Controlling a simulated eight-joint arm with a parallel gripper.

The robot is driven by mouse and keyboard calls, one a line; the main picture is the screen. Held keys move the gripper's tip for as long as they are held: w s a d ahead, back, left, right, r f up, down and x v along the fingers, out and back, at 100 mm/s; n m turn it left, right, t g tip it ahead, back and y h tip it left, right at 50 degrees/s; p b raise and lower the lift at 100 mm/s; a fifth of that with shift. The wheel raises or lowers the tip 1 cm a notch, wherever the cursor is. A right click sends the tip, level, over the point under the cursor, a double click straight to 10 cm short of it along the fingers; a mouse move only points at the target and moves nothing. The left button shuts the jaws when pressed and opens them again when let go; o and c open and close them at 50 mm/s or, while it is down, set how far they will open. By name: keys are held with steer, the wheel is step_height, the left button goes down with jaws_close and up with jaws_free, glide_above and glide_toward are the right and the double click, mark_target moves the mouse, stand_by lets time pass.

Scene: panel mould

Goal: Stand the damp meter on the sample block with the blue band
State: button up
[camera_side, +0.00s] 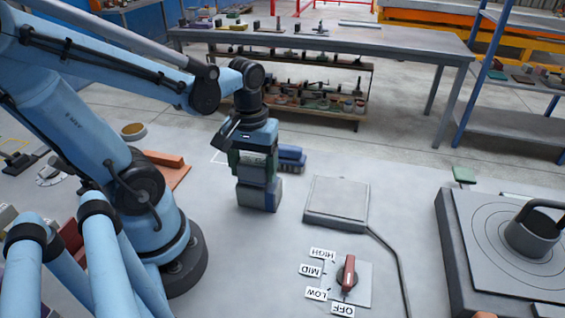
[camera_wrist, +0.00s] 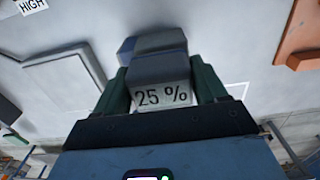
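My gripper (camera_side: 255,158) is pointing down over the table, left of the middle in the side view. In the wrist view its green fingers (camera_wrist: 160,85) stand on both sides of the damp meter (camera_wrist: 162,97), a dark grey body with a pale face reading "25 %". The fingers appear closed on its sides. A grey block-shaped body (camera_side: 258,194) shows directly under the fingers in the side view, low at the table.
A blue brush-like thing (camera_side: 291,158) lies just right of the gripper. A grey square pad (camera_side: 337,199) and a red-handled dial (camera_side: 348,275) marked HIGH, MID, LOW, OFF are further right. An orange slab (camera_side: 172,172) lies left. A ringed plate (camera_side: 500,235) fills the right.

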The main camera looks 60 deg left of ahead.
mark_target(253, 162)
steer(key=o, duration=0.4)
steer(key=shift+r, duration=0.1)
step_height(253, 162, up, 12)
steer(key=w+d+f+m+t, duration=0.5)
steer(key=w+m+t, duration=0.2)
steer(key=m, duration=0.2)
steer(key=shift+w+d+f, duration=0.2)
steer(key=shift+d+f, duration=0.15)
steer(key=shift+d, duration=0.05)
stand_by(1.6)
